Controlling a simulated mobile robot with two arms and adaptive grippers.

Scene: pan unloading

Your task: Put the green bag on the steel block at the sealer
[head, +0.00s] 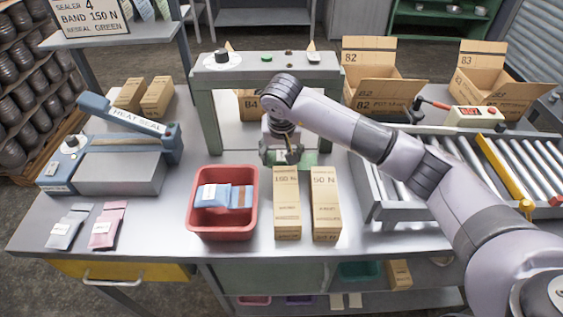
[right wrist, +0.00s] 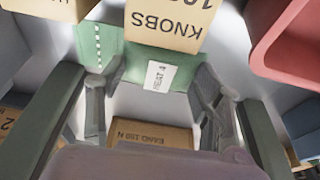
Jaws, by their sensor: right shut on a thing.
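The sealer (head: 128,122), marked HEAT SEAL, stands at the left of the bench. The steel block (head: 118,174) sits in front of it with a bare top. My left gripper is not in view.
A red tray (head: 223,233) with blue packets stands between the block and the cartons (head: 287,205). A grey-green frame (head: 207,115) rises around my right gripper. Two flat bags (head: 107,226) lie front left. A roller conveyor (head: 480,165) is at right.

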